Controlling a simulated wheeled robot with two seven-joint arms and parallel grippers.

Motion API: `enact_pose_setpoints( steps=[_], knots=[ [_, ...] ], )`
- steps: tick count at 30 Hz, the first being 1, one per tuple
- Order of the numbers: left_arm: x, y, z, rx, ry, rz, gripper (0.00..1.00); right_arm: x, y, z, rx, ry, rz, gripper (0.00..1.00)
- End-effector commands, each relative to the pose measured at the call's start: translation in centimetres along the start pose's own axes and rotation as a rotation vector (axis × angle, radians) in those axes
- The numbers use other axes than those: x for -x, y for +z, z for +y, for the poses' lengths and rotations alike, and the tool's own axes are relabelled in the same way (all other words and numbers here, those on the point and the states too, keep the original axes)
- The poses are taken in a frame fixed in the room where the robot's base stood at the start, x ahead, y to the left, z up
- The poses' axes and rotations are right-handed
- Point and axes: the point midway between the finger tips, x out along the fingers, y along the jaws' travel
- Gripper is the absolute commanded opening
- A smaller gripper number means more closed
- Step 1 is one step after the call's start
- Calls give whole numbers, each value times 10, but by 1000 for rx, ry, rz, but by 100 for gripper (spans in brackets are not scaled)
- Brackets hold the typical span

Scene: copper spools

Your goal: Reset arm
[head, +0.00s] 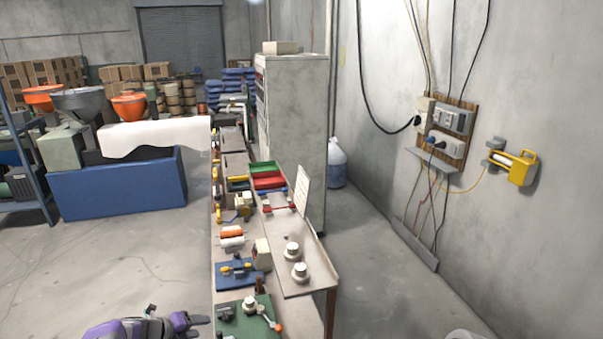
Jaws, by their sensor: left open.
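My left gripper (200,325) shows at the bottom edge, left of the workbench, at the end of my purple and grey arm. It is open and I see nothing between its fingers. It is apart from the bench (285,323), over the bare floor. The arm is partly cut off by the lower picture edge. My right gripper is not in view. On the bench's raised board stand two white spool-like pieces, a nearer one (300,273) and a farther one (291,252). No copper winding can be made out on them.
A green mat (235,325) with a small device lies at the bench's near end, a blue device (240,272) behind it. Coloured bins (265,170) stand farther back. A grey cabinet (300,130) is beyond. Floor left of the bench is clear up to a blue container (120,188).

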Motion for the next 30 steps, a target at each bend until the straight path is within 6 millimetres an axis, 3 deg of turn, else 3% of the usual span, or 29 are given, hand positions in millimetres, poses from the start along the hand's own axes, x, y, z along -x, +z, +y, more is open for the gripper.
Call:
enact_pose_setpoints(
  steps=[8,14,17,23,30],
  knots=[
    [-33,-37,-4,401,-71,-28,54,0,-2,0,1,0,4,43],
    [-57,-76,2,811,-90,-54,54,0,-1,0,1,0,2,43],
    [-70,-110,11,1108,-69,-71,54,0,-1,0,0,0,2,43],
    [-82,-204,40,1766,77,-148,54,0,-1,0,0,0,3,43],
    [-56,-338,72,2426,406,-363,54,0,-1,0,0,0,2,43]
  ],
)
